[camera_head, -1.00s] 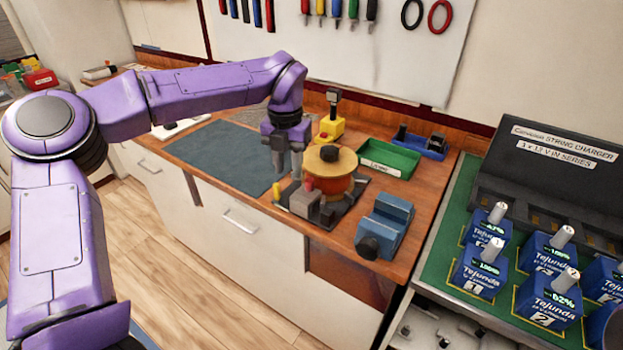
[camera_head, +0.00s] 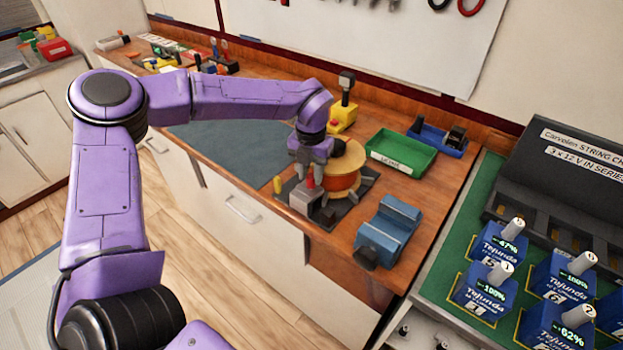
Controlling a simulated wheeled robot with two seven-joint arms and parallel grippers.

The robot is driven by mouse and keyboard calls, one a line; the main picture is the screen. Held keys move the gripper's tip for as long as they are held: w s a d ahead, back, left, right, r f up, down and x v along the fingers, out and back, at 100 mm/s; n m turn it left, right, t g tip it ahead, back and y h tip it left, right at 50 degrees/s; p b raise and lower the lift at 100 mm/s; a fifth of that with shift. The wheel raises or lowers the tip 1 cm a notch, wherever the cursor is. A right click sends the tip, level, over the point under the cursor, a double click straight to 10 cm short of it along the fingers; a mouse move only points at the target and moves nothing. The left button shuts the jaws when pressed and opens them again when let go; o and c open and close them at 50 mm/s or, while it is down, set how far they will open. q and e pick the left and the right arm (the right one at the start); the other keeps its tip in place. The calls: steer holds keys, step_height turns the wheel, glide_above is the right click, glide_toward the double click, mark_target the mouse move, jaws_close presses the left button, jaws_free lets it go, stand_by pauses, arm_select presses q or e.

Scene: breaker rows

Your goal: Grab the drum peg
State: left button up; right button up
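A drum (camera_head: 341,179) with a tan disc top and an orange-red side stands on a dark mat on the wooden bench. In front of it is a grey block (camera_head: 304,199) with a small red peg (camera_head: 310,182) upright at it. A yellow peg (camera_head: 277,185) stands at the mat's left corner. I cannot tell for sure which is the drum peg. My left gripper (camera_head: 311,168) points down just above the red peg, beside the drum's left edge, and partly hides the drum. Its fingers look apart, with nothing visibly held. My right gripper is not in view.
A blue vise-like block (camera_head: 388,231) stands to the right of the drum. A green tray (camera_head: 401,152) and a yellow-based tool (camera_head: 343,116) are behind it. Blue batteries (camera_head: 487,285) stand on a green surface at right. The grey-blue mat (camera_head: 232,154) at left is bare.

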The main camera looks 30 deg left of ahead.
arm_select(q)
steer(key=shift+d+f, duration=0.1)
steer(key=shift+f, duration=0.55)
steer(key=c, duration=0.6)
jaws_close()
steer(key=shift+r, duration=0.15)
